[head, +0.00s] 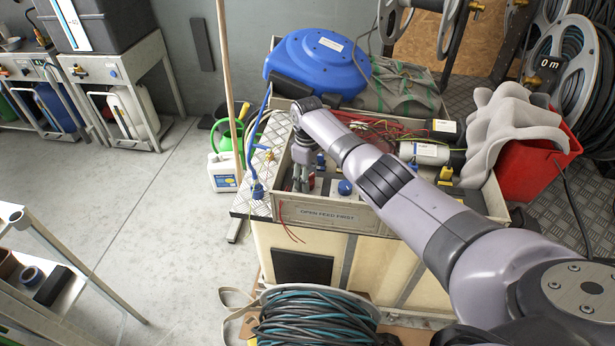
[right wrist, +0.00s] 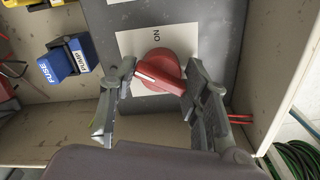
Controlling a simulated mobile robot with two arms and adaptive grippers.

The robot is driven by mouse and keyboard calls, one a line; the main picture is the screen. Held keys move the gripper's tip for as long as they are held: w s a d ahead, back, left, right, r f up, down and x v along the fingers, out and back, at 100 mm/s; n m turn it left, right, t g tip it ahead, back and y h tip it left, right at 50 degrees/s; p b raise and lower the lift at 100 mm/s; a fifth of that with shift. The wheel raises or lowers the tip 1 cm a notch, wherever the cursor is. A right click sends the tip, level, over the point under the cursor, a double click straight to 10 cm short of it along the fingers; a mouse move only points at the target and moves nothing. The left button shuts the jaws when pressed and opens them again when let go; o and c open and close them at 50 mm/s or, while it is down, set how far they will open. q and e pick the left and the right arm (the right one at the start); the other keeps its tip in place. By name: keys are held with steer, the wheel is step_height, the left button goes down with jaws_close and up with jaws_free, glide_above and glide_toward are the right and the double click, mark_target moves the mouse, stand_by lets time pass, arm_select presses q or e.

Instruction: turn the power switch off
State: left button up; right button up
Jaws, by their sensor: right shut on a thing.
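The power switch (right wrist: 160,70) is a red rotary knob on a grey panel, seen in the right wrist view. A white line marks the knob, whose grip slants from upper left to lower right. My right gripper (right wrist: 161,76) has one finger on each side of the knob and is shut on it. In the head view my right gripper (head: 302,176) reaches down into the open box (head: 330,214) labelled "OPEN FEED FIRST"; the knob is not clearly visible there. My left gripper is not in view.
A blue pump fuse (right wrist: 68,60) sits beside the switch panel. Red wires and a blue hose reel (head: 318,62) lie behind my arm. A red bin (head: 535,165) stands to the right, a hose drum (head: 315,318) in front.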

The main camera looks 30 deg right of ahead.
steer(key=n, duration=0.7)
stand_by(0.6)
steer(key=o, duration=0.9)
steer(key=shift+o, duration=0.2)
steer(key=shift+r, duration=0.3)
step_height(320, 180, up, 11)
steer(key=shift+r, duration=0.2)
